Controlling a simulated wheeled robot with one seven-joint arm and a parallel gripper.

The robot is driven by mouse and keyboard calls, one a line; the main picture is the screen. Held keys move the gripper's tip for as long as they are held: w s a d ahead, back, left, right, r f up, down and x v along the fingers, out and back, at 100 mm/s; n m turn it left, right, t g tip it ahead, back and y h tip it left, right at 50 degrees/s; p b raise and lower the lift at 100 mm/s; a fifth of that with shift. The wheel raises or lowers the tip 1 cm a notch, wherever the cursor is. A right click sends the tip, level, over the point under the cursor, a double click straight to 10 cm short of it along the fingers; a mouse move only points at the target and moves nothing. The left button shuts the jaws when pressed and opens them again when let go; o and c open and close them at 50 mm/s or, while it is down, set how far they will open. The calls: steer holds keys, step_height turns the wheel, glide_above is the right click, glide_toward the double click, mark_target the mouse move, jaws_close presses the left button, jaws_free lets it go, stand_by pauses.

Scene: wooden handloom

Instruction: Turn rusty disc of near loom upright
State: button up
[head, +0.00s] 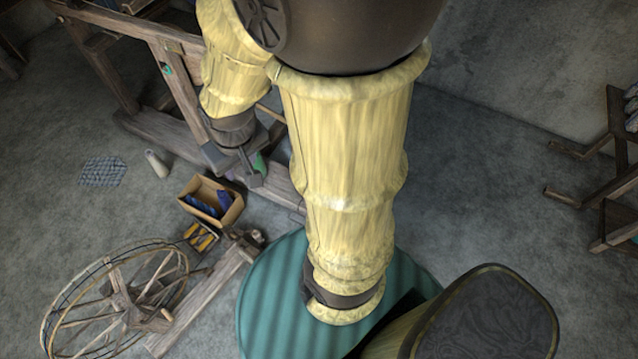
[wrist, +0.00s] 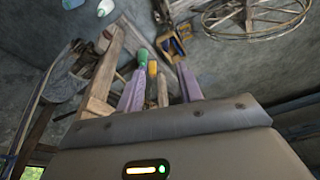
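The near loom (head: 140,30) is a brown wooden frame at the upper left of the head view. A small round teal-and-brown spot (head: 166,69) shows on its post; I cannot tell if it is the rusty disc. In the wrist view a grey-brown rounded shape (wrist: 62,88) shows at left, also unclear. My gripper (head: 258,172) is low beside the loom in the head view, partly hidden by my arm. In the wrist view my gripper (wrist: 160,88) has its two purple-grey fingers apart. A green-topped piece (wrist: 142,56) and a yellow one show between them; I cannot tell how near they are.
A cardboard box (head: 233,213) with blue items stands on the floor below the gripper. A spinning wheel (head: 65,312) stands at lower left. A pale cone (head: 157,164) and a checked cloth (head: 102,172) lie by the loom. A wooden rack (head: 618,150) is at right.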

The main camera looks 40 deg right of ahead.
steer(key=shift+d, duration=0.3)
